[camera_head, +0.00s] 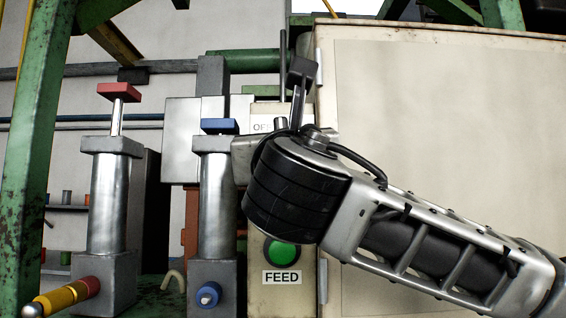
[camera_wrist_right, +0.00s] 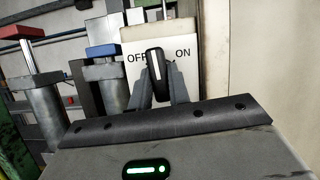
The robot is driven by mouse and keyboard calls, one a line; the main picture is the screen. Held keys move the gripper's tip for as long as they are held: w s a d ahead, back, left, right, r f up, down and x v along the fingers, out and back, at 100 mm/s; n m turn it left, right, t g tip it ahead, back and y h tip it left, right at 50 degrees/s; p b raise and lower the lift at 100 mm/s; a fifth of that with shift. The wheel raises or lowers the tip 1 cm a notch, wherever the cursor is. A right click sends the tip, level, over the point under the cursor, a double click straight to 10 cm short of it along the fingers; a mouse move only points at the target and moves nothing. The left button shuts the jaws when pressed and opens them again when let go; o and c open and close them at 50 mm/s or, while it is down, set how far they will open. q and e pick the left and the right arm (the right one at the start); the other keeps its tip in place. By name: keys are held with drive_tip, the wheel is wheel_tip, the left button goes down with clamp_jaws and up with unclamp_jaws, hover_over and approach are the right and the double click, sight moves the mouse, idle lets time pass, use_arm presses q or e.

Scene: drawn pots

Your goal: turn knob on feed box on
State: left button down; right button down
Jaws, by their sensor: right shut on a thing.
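The feed box (camera_head: 254,295) is a cream panel with a FEED label (camera_head: 282,277) and a green button (camera_head: 281,254) low on its front. Its black knob (camera_wrist_right: 155,62) with a white line shows in the right wrist view between the words OFF and ON. The line stands nearly upright, between the two words. My right gripper (camera_wrist_right: 159,88) has a finger on each side of the knob and is shut on it. In the head view my right wrist covers the knob and most of the panel's middle. My left gripper is not in view.
A large cream cabinet (camera_head: 440,110) stands right beside the feed box. Metal cylinders with a red top (camera_head: 119,91) and a blue top (camera_head: 219,126) stand at left. A green post (camera_head: 30,150) rises at the far left.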

use_arm(q)
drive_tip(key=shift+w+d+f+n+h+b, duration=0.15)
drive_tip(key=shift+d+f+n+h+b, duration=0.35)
drive_tip(key=shift+b, duration=1.4)
use_arm(e)
drive_tip(key=shift+a+m+g+h, duration=0.1)
drive_tip(key=shift+m+g+h, duration=0.25)
drive_tip(key=shift+m+h, duration=1.4)
drive_tip(key=shift+d+m+g+h, duration=0.1)
drive_tip(key=shift+m+g+h, duration=0.3)
drive_tip(key=shift+m, duration=2.6)
drive_tip(key=shift+a+m+g+h, duration=0.1)
drive_tip(key=shift+m+g+h, duration=0.15)
drive_tip(key=shift+m+h, duration=1.5)
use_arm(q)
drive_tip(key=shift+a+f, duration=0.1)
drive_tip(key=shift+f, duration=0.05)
use_arm(e)
drive_tip(key=shift+m+y, duration=0.4)
drive_tip(key=shift+m, duration=0.4)
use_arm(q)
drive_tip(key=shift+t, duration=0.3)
use_arm(e)
drive_tip(key=c, duration=1.3)
unclamp_jaws()
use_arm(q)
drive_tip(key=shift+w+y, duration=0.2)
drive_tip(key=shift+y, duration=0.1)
